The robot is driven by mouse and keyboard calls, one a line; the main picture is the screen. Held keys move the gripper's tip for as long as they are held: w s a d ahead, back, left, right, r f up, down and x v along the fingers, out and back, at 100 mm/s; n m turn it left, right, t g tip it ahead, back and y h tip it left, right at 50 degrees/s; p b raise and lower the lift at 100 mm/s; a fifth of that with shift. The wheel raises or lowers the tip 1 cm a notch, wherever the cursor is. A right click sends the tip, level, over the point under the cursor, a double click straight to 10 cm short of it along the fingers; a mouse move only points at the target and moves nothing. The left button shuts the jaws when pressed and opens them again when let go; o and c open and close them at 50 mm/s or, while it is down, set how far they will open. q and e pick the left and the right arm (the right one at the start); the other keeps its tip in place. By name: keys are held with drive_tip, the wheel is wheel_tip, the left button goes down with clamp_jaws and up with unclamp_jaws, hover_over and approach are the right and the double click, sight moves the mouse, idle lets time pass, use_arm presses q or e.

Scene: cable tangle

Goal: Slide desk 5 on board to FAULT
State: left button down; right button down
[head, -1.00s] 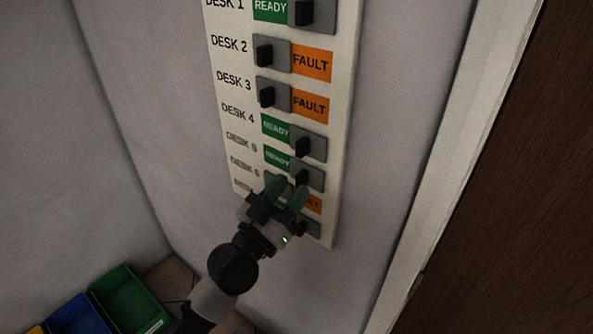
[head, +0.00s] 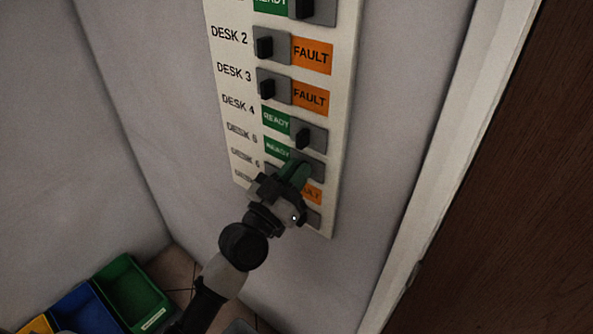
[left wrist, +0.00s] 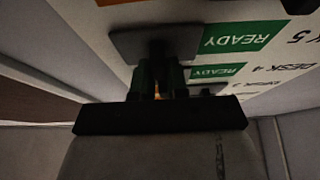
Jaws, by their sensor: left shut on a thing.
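The board (head: 335,120) is a white upright panel on the wall with a column of labelled sliders. The desk 5 row shows a green READY label (head: 277,149) on its left and a grey slider plate (head: 316,169) on its right. My left gripper (head: 300,168) is shut on the dark desk 5 slider knob, which its green fingers mostly hide in the head view. In the left wrist view the knob (left wrist: 157,50) stands between the fingers, beside the READY label (left wrist: 243,37). My right gripper is not in view.
Desk 2 and desk 3 show orange FAULT labels (head: 312,56); desk 4 shows READY (head: 276,121). The desk 6 row just below is partly hidden by my gripper. Green (head: 131,292) and blue (head: 82,312) bins stand at bottom left. A brown door (head: 490,190) is at right.

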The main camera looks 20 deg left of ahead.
use_arm(q)
drive_tip(key=w+a+b, duration=0.1)
drive_tip(key=a, duration=0.1)
drive_tip(key=w+a+b, duration=0.1)
drive_tip(key=a, duration=0.2)
drive_tip(key=a+b, duration=0.1)
drive_tip(key=a, duration=0.1)
drive_tip(key=shift+w+a+f+b, duration=0.15)
drive_tip(key=shift+w+a+b, duration=0.15)
drive_tip(key=shift+w, duration=0.1)
drive_tip(key=shift+d, duration=0.1)
drive_tip(key=c, duration=1.1)
unclamp_jaws()
drive_tip(key=shift+a, duration=0.2)
drive_tip(key=shift+s, duration=0.2)
drive_tip(key=b+v, duration=0.4)
drive_tip(key=v, duration=0.6)
drive_tip(key=shift+s+a+f, duration=0.1)
drive_tip(key=shift+s, duration=0.05)
